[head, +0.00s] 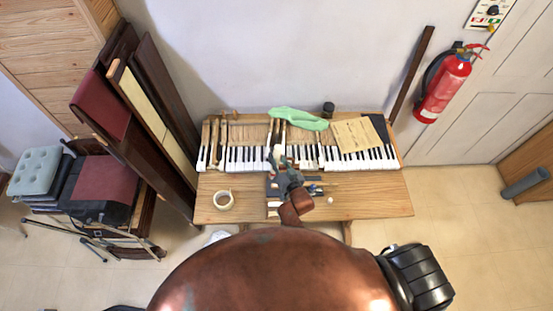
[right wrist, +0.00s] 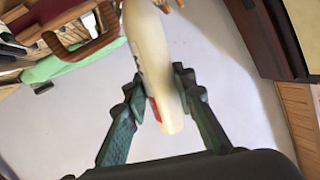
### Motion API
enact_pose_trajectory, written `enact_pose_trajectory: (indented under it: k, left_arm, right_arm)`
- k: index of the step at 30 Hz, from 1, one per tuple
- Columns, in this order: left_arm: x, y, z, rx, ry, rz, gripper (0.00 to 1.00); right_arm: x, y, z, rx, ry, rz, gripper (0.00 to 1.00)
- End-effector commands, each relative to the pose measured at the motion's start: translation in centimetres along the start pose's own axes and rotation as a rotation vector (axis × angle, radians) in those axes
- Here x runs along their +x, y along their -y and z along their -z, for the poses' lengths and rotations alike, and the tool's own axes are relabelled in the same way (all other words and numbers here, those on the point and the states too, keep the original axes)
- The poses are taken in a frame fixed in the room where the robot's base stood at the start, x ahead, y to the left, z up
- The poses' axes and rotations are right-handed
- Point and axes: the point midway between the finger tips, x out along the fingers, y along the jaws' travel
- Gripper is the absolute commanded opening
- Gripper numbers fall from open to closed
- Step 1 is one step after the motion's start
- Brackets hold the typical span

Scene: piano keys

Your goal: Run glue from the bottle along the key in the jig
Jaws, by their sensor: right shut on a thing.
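My right gripper (head: 281,168) is over the middle of the workbench in the head view. In the right wrist view, its green fingers (right wrist: 161,82) are shut on a pale cream glue bottle (right wrist: 150,45) with a red patch near one end. The bottle also shows small and pale at the gripper in the head view (head: 276,153). Its nozzle cannot be made out. The jig and its key cannot be told clearly; my gripper and forearm cover part of the dark mat (head: 271,188) at the bench middle. My left gripper is not in view.
Dark panels (head: 150,110) lean at left. The bench's right front is clear.

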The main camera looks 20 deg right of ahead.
Motion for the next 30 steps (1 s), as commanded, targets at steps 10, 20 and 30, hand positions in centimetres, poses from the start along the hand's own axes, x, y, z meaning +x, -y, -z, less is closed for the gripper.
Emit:
enact_pose_trajectory:
  k: [10,20,30]
  left_arm:
    - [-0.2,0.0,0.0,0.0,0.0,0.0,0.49]
    - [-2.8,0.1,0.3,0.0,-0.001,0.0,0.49]
    - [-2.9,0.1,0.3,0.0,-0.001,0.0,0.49]
  right_arm:
    - [-0.2,0.5,-0.2,0.01,0.004,0.002,0.0]
    - [-0.9,1.3,2.4,0.011,0.004,0.002,0.0]
    - [-0.9,1.3,2.4,0.01,0.005,0.002,0.0]
